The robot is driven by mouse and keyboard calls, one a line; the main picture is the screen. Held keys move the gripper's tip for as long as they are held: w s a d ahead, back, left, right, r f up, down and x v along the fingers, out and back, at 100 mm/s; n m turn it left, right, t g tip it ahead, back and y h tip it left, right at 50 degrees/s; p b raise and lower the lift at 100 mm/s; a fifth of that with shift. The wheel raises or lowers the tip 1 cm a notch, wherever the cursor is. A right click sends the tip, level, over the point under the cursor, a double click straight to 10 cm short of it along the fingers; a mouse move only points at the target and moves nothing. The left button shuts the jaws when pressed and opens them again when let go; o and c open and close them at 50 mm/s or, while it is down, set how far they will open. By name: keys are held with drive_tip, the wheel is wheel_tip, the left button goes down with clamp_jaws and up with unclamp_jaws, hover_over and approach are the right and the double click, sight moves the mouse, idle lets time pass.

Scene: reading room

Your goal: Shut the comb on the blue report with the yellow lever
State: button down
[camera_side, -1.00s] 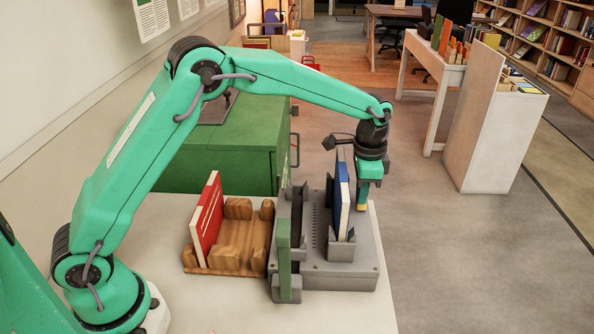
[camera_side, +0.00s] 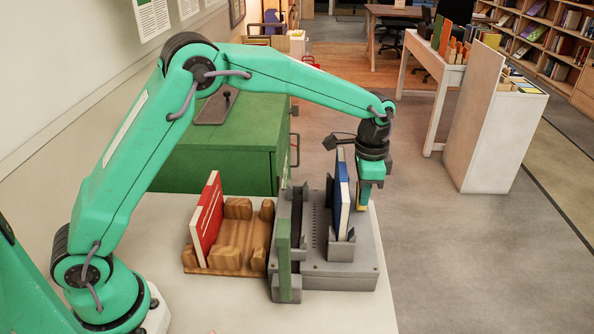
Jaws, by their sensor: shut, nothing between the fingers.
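The blue report (camera_side: 342,200) stands upright in a grey holder on the grey binding machine (camera_side: 340,276), near the middle of the picture. My gripper (camera_side: 363,203) points down just right of the report, over the right side of the machine. Its fingers are shut and hold nothing. A small yellow patch (camera_side: 361,208), perhaps the yellow lever, shows at the fingertips; most of it is hidden, and I cannot tell whether they touch. The report's comb cannot be made out.
A red report (camera_side: 206,222) leans in a wooden rack (camera_side: 241,240) left of the machine. A green upright bar (camera_side: 284,258) stands at the machine's left end. A green cabinet (camera_side: 225,155) is behind. The white table (camera_side: 220,305) is clear in front.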

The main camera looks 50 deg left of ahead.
wheel_tip(320, 180, up, 9)
idle(1.1)
drive_tip(key=shift+r, duration=0.15)
drive_tip(key=s+a+r+n+t, duration=0.1)
drive_tip(key=s+a+r+n, duration=0.1)
drive_tip(key=s+a+r, duration=0.4)
drive_tip(key=s+a+r+n+t, duration=0.2)
drive_tip(key=s+a, duration=0.1)
drive_tip(key=s, duration=0.5)
drive_tip(key=s+a+f+n+t, duration=0.1)
drive_tip(key=s+a+f+n, duration=0.1)
drive_tip(key=s, duration=0.6)
drive_tip(key=s+a+f+n+t, duration=0.1)
drive_tip(key=s+a+f+n, duration=0.1)
drive_tip(key=s, duration=0.5)
drive_tip(key=shift+s+a+f+n+t, duration=0.15)
drive_tip(key=shift+s+a+n+t, duration=0.2)
drive_tip(key=shift+a+n, duration=0.25)
